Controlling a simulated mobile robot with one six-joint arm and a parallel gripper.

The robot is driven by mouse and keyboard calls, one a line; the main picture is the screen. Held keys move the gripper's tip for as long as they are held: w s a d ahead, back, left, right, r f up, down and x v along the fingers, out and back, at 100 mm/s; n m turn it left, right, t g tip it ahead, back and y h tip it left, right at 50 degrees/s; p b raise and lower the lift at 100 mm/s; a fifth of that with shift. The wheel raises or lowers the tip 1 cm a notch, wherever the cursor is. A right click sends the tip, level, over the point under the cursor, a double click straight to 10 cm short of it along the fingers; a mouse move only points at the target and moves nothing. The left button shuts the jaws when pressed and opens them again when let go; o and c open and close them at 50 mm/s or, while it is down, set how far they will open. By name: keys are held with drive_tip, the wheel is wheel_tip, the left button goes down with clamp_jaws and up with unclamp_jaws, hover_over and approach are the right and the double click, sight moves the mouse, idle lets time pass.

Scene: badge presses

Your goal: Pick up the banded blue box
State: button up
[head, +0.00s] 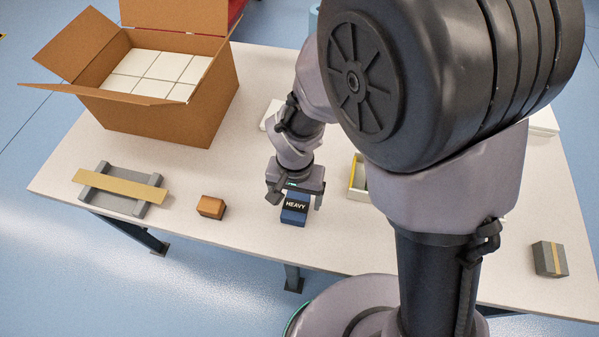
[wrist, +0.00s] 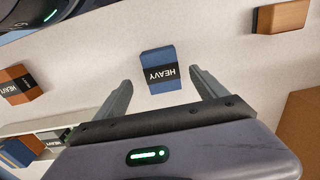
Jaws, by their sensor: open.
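The banded blue box (head: 294,217) stands on the white table near its front edge, with a black band lettered HEAVY. In the wrist view the blue box (wrist: 158,86) lies just ahead of and between my two fingers, with pale table visible on both sides of it. My gripper (head: 295,200) is open and points down over the box in the head view, hiding part of its far side. In the wrist view my gripper (wrist: 161,80) has its fingers spread wider than the box and holds nothing.
A plain orange-brown box (head: 211,207) stands to the left. Left of it a tan bar (head: 122,187) lies across a grey holder (head: 112,202). A carton (head: 170,121) of white boxes stands behind. An orange HEAVY-banded box (wrist: 18,85) and a tray (wrist: 85,121) show at wrist-view left.

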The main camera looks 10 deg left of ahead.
sight(296, 205)
drive_tip(key=f+b, duration=0.1)
drive_tip(key=f, duration=0.1)
drive_tip(key=f+b, duration=0.1)
drive_tip(key=f, duration=0.1)
drive_tip(key=f+b, duration=0.1)
drive_tip(key=f, duration=0.1)
drive_tip(key=shift+w+a+f, duration=0.1)
drive_tip(key=shift+w+f, duration=0.15)
drive_tip(key=shift+w, duration=0.05)
drive_tip(key=shift+r, duration=0.15)
drive_tip(key=shift+c, duration=0.9)
clamp_jaws()
drive_tip(key=shift+r, duration=0.1)
